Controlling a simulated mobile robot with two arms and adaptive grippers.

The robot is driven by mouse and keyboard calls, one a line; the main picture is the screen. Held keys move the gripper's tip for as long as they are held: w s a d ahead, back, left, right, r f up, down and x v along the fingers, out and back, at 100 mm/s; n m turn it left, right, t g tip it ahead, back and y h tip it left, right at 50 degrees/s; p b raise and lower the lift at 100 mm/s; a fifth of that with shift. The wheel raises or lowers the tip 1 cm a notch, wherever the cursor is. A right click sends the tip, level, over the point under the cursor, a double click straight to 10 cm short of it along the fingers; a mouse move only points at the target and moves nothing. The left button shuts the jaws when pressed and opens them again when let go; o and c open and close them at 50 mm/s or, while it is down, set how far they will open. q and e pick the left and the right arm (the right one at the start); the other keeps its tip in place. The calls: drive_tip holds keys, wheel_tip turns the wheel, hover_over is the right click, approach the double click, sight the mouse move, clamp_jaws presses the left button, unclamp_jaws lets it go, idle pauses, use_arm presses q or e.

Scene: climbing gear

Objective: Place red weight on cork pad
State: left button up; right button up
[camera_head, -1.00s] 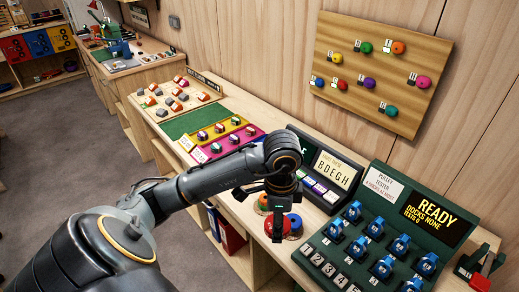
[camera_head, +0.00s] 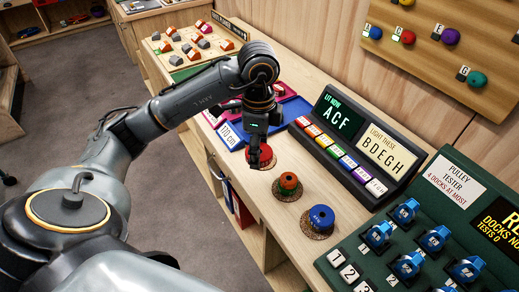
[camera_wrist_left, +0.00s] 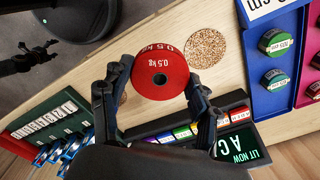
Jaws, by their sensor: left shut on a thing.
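My left gripper (camera_head: 258,158) is shut on the red weight (camera_head: 268,155), a round disc marked 0.5 kg. In the left wrist view the weight (camera_wrist_left: 160,60) sits between the two fingers. A bare round cork pad (camera_wrist_left: 205,47) lies on the wooden counter just beside the weight in that view. In the head view the gripper and weight hide most of this spot. The gap between weight and counter is hard to judge.
A sign box reading ACF (camera_head: 338,115) stands behind. The pulley tester (camera_head: 455,185) is at right. A blue tray (camera_wrist_left: 271,30) lies close to the bare pad.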

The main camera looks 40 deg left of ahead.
use_arm(q)
drive_tip(key=w+a+f, duration=0.1)
drive_tip(key=w+f, duration=0.1)
drive_tip(key=w+a+f, duration=0.1)
drive_tip(key=w+f, duration=0.1)
drive_tip(key=w, duration=0.1)
drive_tip(key=w+a+f, duration=0.2)
drive_tip(key=shift+w+f, duration=0.35)
drive_tip(key=shift+f, duration=0.05)
drive_tip(key=shift+w+a+f, duration=0.15)
drive_tip(key=shift+w+f, duration=0.05)
drive_tip(key=shift+f, duration=0.15)
wheel_tip(320, 180, down, 3)
drive_tip(key=shift+w+a+p, duration=0.1)
drive_tip(key=shift+p, duration=0.25)
drive_tip(key=shift+f, duration=0.25)
use_arm(e)
drive_tip(key=shift+w+a+r, duration=0.2)
drive_tip(key=shift+w, duration=0.15)
drive_tip(key=shift+w+a+r, duration=0.15)
drive_tip(key=shift+w, duration=0.2)
use_arm(q)
drive_tip(key=o, duration=1.6)
drive_tip(key=shift+f, duration=0.15)
drive_tip(key=shift+o, duration=0.2)
use_arm(e)
drive_tip(key=shift+d+f, duration=0.1)
drive_tip(key=shift+d, duration=0.05)
